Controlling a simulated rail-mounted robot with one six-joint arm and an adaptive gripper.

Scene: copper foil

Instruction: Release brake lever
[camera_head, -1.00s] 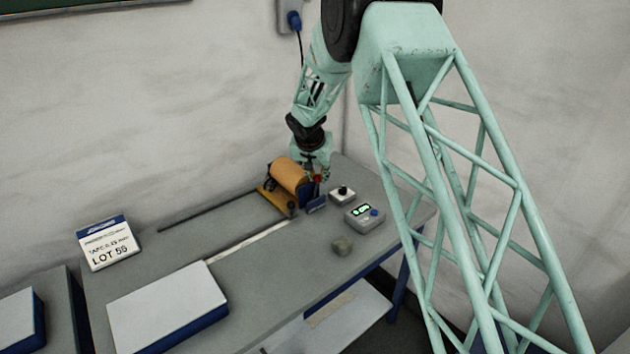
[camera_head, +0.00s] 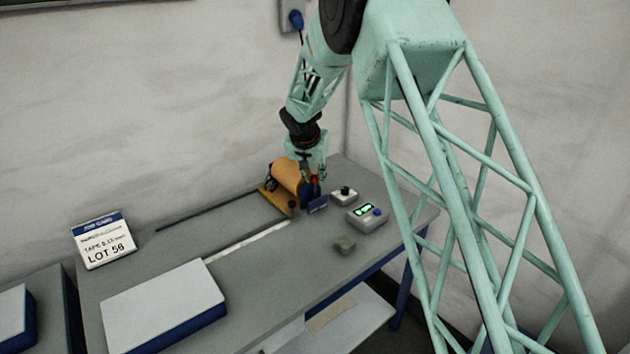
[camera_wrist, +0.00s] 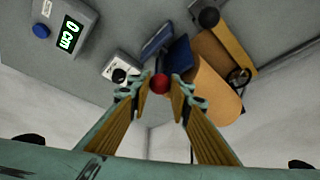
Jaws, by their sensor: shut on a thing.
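The brake lever's red knob (camera_wrist: 159,84) sits between the fingertips of my gripper (camera_wrist: 160,92) in the wrist view. My gripper is shut on it. In the head view my gripper (camera_head: 314,176) reaches down at the right end of the copper foil roll (camera_head: 287,175), and the red knob (camera_head: 315,179) shows only as a small spot there. The orange foil roll (camera_wrist: 212,78) also shows in the wrist view, beside blue plates (camera_wrist: 177,56). The lever's shaft is mostly hidden.
A grey box with a green "0 cm" display and blue button (camera_head: 367,218) and a white box with a black knob (camera_head: 344,194) stand close to the right. A grey block (camera_head: 344,246), a white-topped blue box (camera_head: 165,305) and a lot card (camera_head: 103,239) are on the bench.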

